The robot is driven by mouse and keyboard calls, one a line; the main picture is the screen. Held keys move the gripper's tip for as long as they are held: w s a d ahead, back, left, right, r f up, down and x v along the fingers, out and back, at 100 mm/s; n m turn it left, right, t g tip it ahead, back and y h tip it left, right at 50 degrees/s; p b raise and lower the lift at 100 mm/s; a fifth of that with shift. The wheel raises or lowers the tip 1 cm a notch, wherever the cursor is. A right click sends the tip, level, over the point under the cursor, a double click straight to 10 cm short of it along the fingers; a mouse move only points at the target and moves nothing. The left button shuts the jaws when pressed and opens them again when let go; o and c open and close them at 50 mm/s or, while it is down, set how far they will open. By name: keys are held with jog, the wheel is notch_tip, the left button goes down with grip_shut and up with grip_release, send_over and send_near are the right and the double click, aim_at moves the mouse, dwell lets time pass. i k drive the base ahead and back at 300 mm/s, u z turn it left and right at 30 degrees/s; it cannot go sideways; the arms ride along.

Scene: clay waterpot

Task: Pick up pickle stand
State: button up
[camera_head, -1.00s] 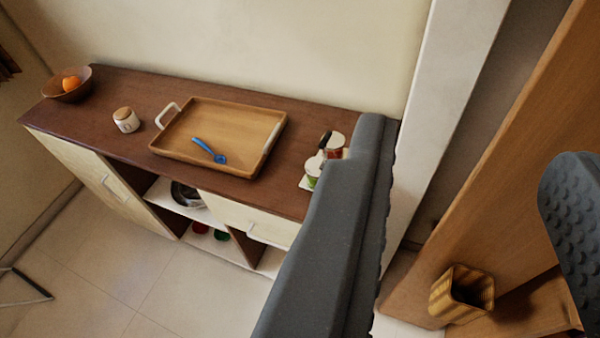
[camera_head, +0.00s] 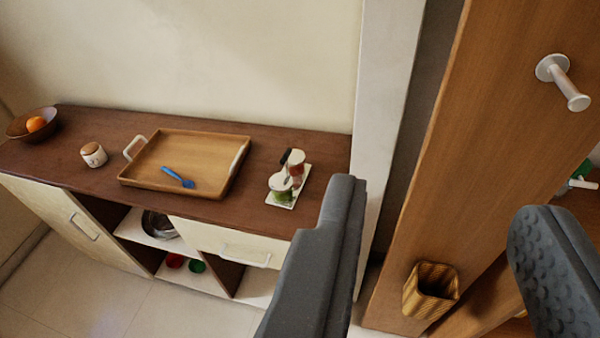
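The left finger is just right of the stand in the picture and nearer to the camera. The stand shows whole, clear of the finger.
A wooden tray (camera_head: 195,150) with a blue spoon (camera_head: 178,178) lies left of the stand. A small jar (camera_head: 93,154) and a bowl with an orange (camera_head: 30,125) are farther left.

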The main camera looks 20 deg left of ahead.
aim_at(286, 186)
jog(key=i, duration=0.85)
jog(key=u, duration=0.05)
